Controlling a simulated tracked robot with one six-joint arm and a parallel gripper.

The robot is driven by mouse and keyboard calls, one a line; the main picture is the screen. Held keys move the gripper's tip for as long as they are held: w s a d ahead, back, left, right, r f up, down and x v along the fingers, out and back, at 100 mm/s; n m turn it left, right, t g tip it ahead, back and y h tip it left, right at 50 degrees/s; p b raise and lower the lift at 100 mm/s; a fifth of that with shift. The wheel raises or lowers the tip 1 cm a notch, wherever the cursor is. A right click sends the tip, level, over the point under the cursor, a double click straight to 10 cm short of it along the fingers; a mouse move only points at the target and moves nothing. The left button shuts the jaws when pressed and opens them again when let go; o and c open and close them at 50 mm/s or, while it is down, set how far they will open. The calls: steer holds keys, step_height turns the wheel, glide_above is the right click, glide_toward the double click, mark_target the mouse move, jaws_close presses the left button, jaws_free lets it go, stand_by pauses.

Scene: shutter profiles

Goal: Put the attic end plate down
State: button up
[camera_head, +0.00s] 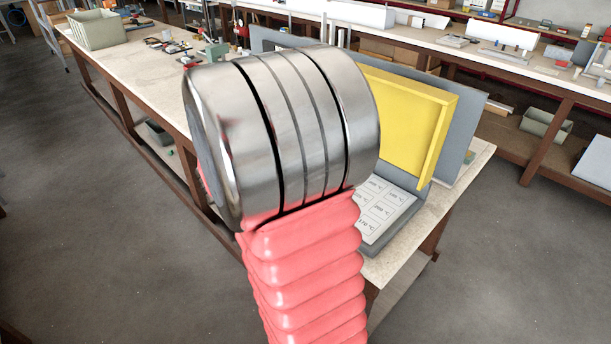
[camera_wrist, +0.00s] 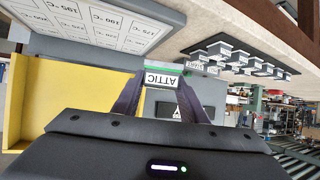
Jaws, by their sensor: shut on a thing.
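My gripper (camera_wrist: 164,90) shows in the wrist view with its two dark fingers on either side of a small pale plate labelled ATTIC, the attic end plate (camera_wrist: 163,79). The gripper is shut on it. The label appears upside down in this view. Part of the plate is hidden between the fingers and behind the gripper body. In the head view my arm covers the gripper and the plate.
A dark rack with several labelled grey blocks (camera_wrist: 240,58) lies right in the wrist view. A pale bin (camera_head: 96,30) stands at the bench's far end.

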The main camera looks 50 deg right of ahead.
steer(key=w+a+n+t+y, duration=0.4)
steer(key=w+a+n+t, duration=0.35)
steer(key=w+a, duration=0.85)
steer(key=a+f+n+t+y, duration=0.1)
steer(key=a+n+y, duration=0.3)
steer(key=a, duration=0.7)
steer(key=w+a+f+n+t+y, duration=0.1)
steer(key=a+f+n+y, duration=0.2)
steer(key=a, duration=0.8)
steer(key=shift+w+a+n+y, duration=0.25)
steer(key=shift+n+y, duration=0.25)
steer(key=shift+n, duration=0.25)
steer(key=shift+w+d+t, duration=0.1)
steer(key=shift+w+t, duration=0.05)
steer(key=shift+t, duration=0.1)
